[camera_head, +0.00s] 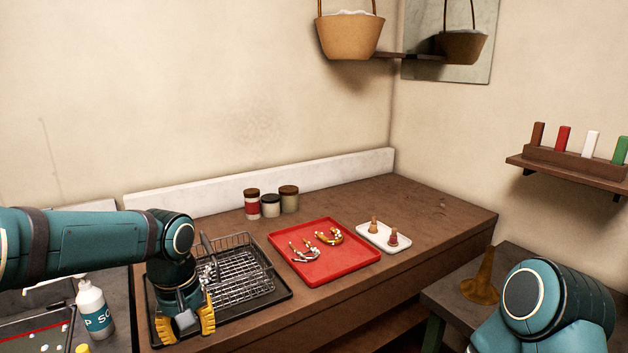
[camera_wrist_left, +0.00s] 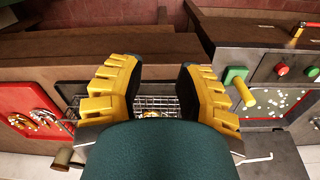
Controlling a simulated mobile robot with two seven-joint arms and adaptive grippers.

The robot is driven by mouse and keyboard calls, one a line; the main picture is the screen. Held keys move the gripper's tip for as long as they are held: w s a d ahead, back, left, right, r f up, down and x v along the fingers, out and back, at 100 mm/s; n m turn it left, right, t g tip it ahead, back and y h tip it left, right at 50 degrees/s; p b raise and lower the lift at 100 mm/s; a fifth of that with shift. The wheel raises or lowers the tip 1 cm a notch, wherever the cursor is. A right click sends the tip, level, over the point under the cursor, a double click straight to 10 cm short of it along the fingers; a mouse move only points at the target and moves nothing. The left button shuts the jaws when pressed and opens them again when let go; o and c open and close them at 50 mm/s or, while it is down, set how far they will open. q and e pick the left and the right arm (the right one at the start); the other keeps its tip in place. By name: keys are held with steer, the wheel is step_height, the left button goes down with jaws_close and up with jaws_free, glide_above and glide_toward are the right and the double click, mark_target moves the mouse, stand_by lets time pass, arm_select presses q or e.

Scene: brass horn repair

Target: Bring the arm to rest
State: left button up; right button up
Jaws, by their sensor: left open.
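My left arm comes in from the left and bends down at the wrist. My left gripper (camera_head: 187,320) has yellow fingers spread apart and points down over the front left part of the wire rack (camera_head: 247,271) in its dark tray. In the left wrist view the two yellow fingers (camera_wrist_left: 160,80) stand wide apart with nothing between them, and the rack shows beyond. Whether the fingertips touch the rack or tray is hard to tell. A teal part of my right arm shows at the lower right of the head view; its gripper is outside the frame.
A red tray (camera_head: 346,270) with brass and silver horn parts lies right of the rack. Jars (camera_head: 269,204) stand at the back. A soap bottle (camera_head: 94,309) stands left; a brown horn (camera_head: 482,287) stands right.

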arm_select(q)
steer(key=s+d+f+m+h, duration=0.15)
steer(key=d+f, duration=0.35)
steer(key=f, duration=0.7)
steer(key=s+d+f+m+h, duration=0.15)
steer(key=d+f, duration=0.35)
steer(key=f, duration=0.7)
steer(key=s+d+f+t, duration=0.1)
steer(key=s+f, duration=0.8)
steer(key=shift+s+d+f+n+h, duration=0.15)
steer(key=shift+s+d+n+h, duration=0.15)
steer(key=shift+h, duration=0.1)
steer(key=shift+a, duration=0.15)
